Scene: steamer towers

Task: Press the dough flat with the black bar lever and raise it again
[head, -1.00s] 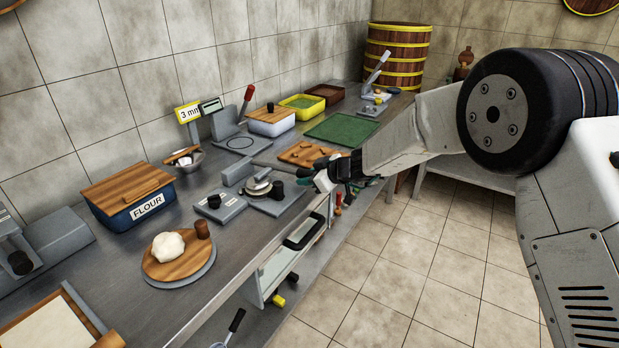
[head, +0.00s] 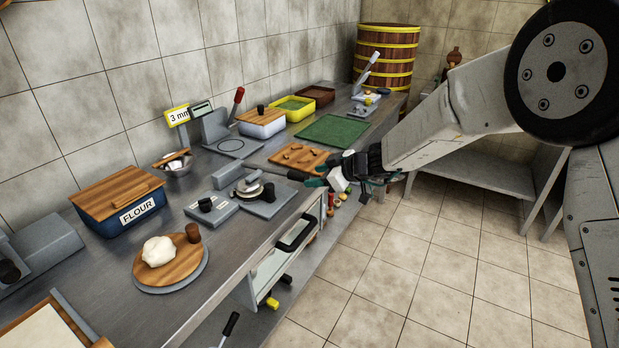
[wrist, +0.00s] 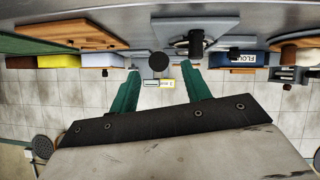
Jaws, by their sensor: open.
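The press with the black bar lever (head: 279,169) stands on the counter; its dark bar reaches right from a grey block toward my gripper. A small pale round piece (head: 250,188) sits on the press plate; I cannot tell dough from press disc there. My gripper (head: 318,182) is open, with green fingers, at the counter's front edge beside the bar's end. In the wrist view, a dark round end (wrist: 159,62) shows in the gap between the open fingers (wrist: 160,88); I see no contact. A large white dough lump (head: 158,251) lies on a round wooden board.
A grey block with a black knob (head: 206,204) stands left of the press. Behind are a red-handled device (head: 237,97), a wooden board (head: 300,157) and a green mat (head: 333,130). A flour box (head: 120,206) is at left. Open floor lies to the right.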

